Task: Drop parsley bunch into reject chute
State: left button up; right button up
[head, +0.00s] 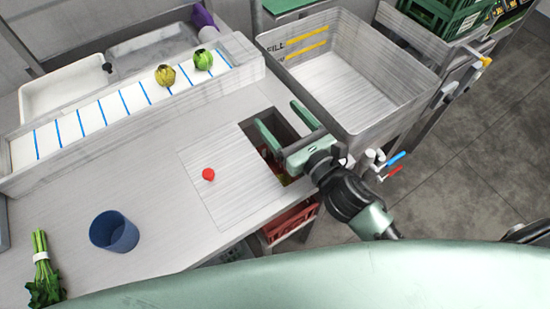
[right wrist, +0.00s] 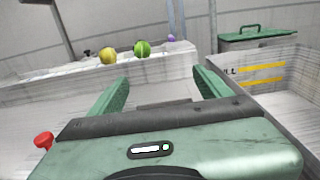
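The parsley bunch (head: 43,272) lies on the counter at the lower left of the head view, leaves toward the front edge, with a pale band around its stems. The reject chute (head: 284,122) is a square dark opening in the counter, partly covered by my right gripper. My right gripper (head: 281,122) is over the chute with its two green fingers spread apart. In the right wrist view the fingers (right wrist: 163,90) are wide apart with nothing between them. The parsley is far to the left of this gripper. My left gripper is not in view.
A blue cup (head: 114,231) and a red knob-like piece (head: 208,174) are on the counter. A large grey basin (head: 400,62) stands right of the chute. A yellowish vegetable (head: 165,75) and a green one (head: 203,59) sit on the blue-striped strip (head: 75,126) behind. A red crate (head: 290,222) is below.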

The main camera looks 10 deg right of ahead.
jog(key=b+v, duration=0.2)
jog(key=v, duration=0.5)
jog(key=shift+s+d, duration=0.15)
jog(key=shift+s, duration=0.2)
